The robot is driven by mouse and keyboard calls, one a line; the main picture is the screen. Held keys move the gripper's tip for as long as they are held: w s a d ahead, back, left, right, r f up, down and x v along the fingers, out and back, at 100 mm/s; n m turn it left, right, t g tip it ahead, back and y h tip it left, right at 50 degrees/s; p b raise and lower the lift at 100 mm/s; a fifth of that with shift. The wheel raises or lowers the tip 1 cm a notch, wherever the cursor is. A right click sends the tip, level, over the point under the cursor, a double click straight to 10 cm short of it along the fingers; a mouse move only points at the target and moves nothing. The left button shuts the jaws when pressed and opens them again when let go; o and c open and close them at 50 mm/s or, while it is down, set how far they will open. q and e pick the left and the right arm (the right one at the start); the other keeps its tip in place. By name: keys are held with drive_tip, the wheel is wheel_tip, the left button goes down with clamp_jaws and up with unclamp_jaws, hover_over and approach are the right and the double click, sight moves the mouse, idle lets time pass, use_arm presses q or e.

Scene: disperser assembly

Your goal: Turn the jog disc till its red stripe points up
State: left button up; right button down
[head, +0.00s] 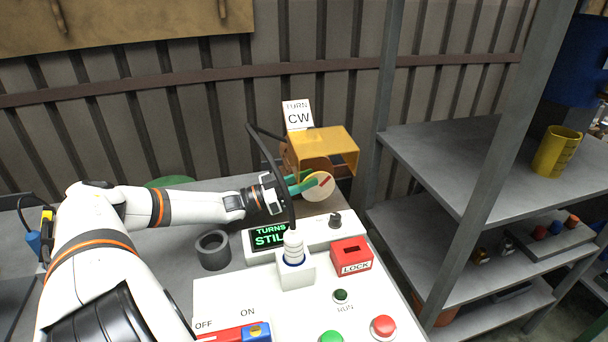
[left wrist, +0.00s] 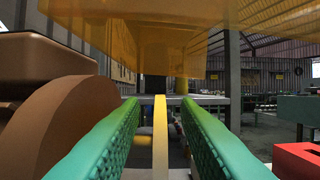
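The jog disc (head: 317,190) is a cream wheel on the machine beneath the yellow guard (head: 340,143). Its red stripe (head: 325,182) slants up and to the right in the head view. My left gripper (head: 302,184) reaches in from the left with green fingers beside the disc. In the left wrist view the fingers stand apart, with a thin yellowish edge, apparently the disc (left wrist: 161,140), between them. Gaps show on both sides, so nothing is gripped. The stripe does not show in that view. My right gripper is not in view.
A sign (head: 298,116) reads TURN CW. A white plug (head: 293,246), a red LOCK box (head: 351,256), buttons and a grey ring (head: 213,250) are in front. The brown housing (left wrist: 60,115) is close left of my fingers.

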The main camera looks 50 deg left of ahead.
use_arm(q)
drive_tip(key=v, duration=0.7)
drive_tip(key=shift+s+a+p, duration=0.15)
drive_tip(key=shift+s+p, duration=0.05)
drive_tip(key=shift+p, duration=0.1)
drive_tip(key=shift+w+g+h+b, duration=0.15)
drive_tip(key=shift+g+h+b, duration=0.15)
drive_tip(key=shift+b, duration=0.15)
drive_tip(key=s+a+r+g+y+b, duration=0.1)
drive_tip(key=s+r+g+y+b, duration=0.15)
drive_tip(key=b, duration=0.25)
drive_tip(key=shift+t+h, duration=0.25)
drive_tip(key=shift+h, duration=0.1)
drive_tip(key=x, duration=1.1)
drive_tip(key=shift+f+p, duration=0.1)
drive_tip(key=shift+p, duration=0.2)
